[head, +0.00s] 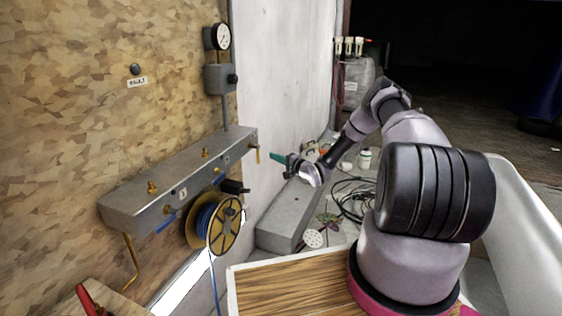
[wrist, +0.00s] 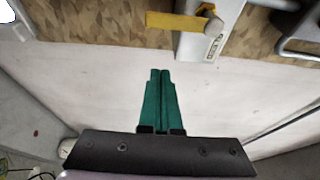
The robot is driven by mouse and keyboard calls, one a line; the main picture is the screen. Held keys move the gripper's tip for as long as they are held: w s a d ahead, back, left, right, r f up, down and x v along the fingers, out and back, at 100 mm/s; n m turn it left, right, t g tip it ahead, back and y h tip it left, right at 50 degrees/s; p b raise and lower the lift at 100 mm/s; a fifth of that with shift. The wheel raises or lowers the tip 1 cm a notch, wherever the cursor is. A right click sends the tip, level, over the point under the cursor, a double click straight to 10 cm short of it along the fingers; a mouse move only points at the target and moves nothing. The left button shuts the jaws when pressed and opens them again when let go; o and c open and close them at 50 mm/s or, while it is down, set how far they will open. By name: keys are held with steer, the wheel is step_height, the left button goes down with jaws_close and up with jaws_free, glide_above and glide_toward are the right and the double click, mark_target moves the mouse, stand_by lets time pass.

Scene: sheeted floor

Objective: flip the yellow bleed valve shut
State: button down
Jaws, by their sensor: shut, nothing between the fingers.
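The yellow bleed valve (head: 257,153) is at the right-hand end of the grey manifold (head: 140,205) on the wall. In the wrist view its flat yellow lever (wrist: 175,20) reaches left from a round pivot at the manifold's end, beside a small white label. My gripper (head: 272,156) is just right of the valve in the head view, its green fingers pointing towards the wall. In the wrist view the fingers (wrist: 160,72) are pressed together, empty, and show below the lever with a visible gap. I see no contact with the lever.
A hose reel (head: 225,225) with blue hose hangs under the manifold. A pressure gauge (head: 222,37) and grey box (head: 221,79) are above it. A grey block (head: 290,215) and dark cables (head: 352,200) lie on the floor. Pale wall panel lies behind my fingers.

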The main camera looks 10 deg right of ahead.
steer(key=shift+s+a, duration=0.15)
steer(key=shift+a, duration=0.95)
steer(key=shift+s+a, duration=0.1)
steer(key=shift+a, duration=0.95)
